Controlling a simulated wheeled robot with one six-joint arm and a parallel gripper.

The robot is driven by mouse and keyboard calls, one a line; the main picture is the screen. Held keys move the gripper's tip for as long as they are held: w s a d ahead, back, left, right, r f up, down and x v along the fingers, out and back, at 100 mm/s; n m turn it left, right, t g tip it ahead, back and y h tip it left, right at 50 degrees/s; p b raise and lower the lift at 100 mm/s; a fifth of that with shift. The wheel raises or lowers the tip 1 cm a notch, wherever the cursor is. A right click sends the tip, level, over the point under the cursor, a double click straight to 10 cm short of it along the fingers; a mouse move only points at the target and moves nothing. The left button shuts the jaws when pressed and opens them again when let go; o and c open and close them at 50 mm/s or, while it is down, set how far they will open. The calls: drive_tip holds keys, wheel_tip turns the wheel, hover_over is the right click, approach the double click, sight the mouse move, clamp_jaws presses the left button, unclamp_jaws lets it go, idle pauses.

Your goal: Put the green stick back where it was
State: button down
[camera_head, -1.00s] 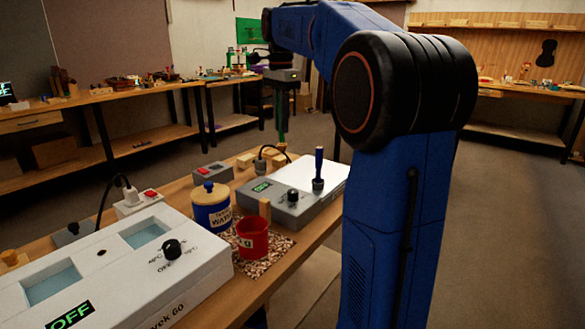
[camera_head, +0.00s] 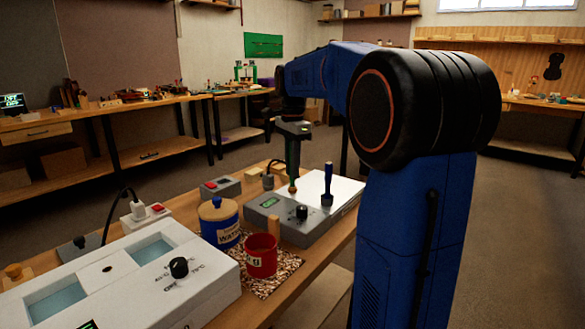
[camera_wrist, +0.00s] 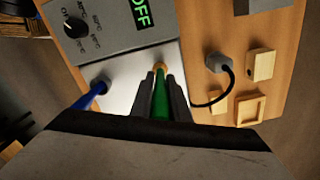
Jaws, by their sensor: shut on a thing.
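The green stick (camera_wrist: 161,99) is clasped between the two fingers of my gripper (camera_wrist: 160,92) in the wrist view, with a tan tip at its far end. In the head view my gripper (camera_head: 293,170) points down above the white-topped box with a dial (camera_head: 330,207), near the box's back left part. The tan tip of the stick (camera_head: 292,187) shows just below the fingers. I cannot tell whether the tip touches the box. A blue stick (camera_head: 327,184) stands upright on the same box, to the right of my gripper; it also shows in the wrist view (camera_wrist: 92,95).
A red cup (camera_head: 261,257) and a blue WATER jar (camera_head: 219,224) stand left of the box. A larger grey device (camera_head: 205,282) with two basins fills the front left. A black cable with a grey plug (camera_wrist: 219,62) and wooden blocks (camera_wrist: 260,65) lie beside the box.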

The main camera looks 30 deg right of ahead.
drive_tip(key=shift+f, duration=0.15)
drive_tip(key=c, duration=1.7)
unclamp_jaws()
wheel_tip(320, 180, up, 12)
drive_tip(key=shift+r, duration=0.15)
